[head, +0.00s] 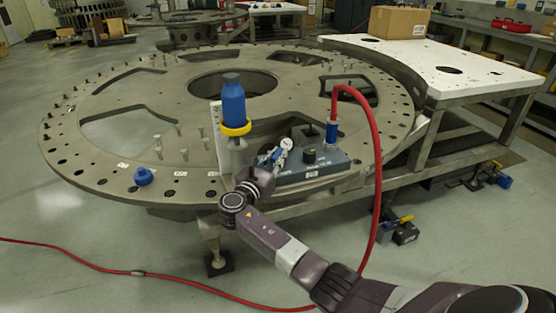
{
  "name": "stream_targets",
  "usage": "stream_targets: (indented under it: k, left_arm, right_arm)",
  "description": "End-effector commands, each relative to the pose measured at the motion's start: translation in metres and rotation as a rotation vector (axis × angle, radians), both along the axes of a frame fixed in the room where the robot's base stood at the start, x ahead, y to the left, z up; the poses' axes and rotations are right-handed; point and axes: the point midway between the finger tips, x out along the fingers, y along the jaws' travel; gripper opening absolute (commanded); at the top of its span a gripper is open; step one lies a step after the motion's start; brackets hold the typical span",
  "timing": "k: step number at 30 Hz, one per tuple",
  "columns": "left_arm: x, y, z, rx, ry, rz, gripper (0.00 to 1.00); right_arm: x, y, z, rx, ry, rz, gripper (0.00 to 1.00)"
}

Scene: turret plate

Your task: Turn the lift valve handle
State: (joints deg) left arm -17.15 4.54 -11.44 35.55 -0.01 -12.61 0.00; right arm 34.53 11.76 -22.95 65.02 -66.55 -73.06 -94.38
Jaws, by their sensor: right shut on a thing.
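A blue-grey valve box (335,166) sits on the near edge of the large round turret plate (180,88). My left gripper is not in view.
A blue cylinder with a yellow ring (235,128) stands close left of my right gripper. A red hose (374,140) arches from the box down to the floor, right of the gripper. A blue cap (143,176) sits on the plate. A white-topped table (455,72) stands at right.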

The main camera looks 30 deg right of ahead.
Motion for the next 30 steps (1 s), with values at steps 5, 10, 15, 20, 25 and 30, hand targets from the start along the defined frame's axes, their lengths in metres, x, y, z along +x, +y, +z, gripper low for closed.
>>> stream_targets:
  k: [5, 10, 15, 20, 25, 30]
  left_arm:
    - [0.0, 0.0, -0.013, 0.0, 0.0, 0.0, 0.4]
    - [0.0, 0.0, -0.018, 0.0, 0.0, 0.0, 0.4]
    - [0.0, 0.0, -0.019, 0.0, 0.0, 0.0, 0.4]
    - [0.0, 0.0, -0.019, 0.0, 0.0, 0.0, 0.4]
    - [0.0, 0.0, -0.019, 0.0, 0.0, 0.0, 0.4]
    - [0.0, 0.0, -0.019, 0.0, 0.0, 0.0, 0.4]
  right_arm:
    - [0.001, 0.001, -0.002, 0.0, -0.002, -0.084, 0.0]
    - [0.001, 0.0, -0.001, 0.001, -0.001, -0.131, 0.0]
    - [0.0, -0.001, 0.0, 0.0, -0.001, -0.149, 0.0]
    - [0.0, -0.001, 0.0, 0.0, -0.001, -0.151, 0.0]
    - [0.0, -0.001, 0.0, 0.0, -0.001, -0.151, 0.0]
    - [0.0, -0.001, 0.0, 0.0, -0.001, -0.151, 0.28]
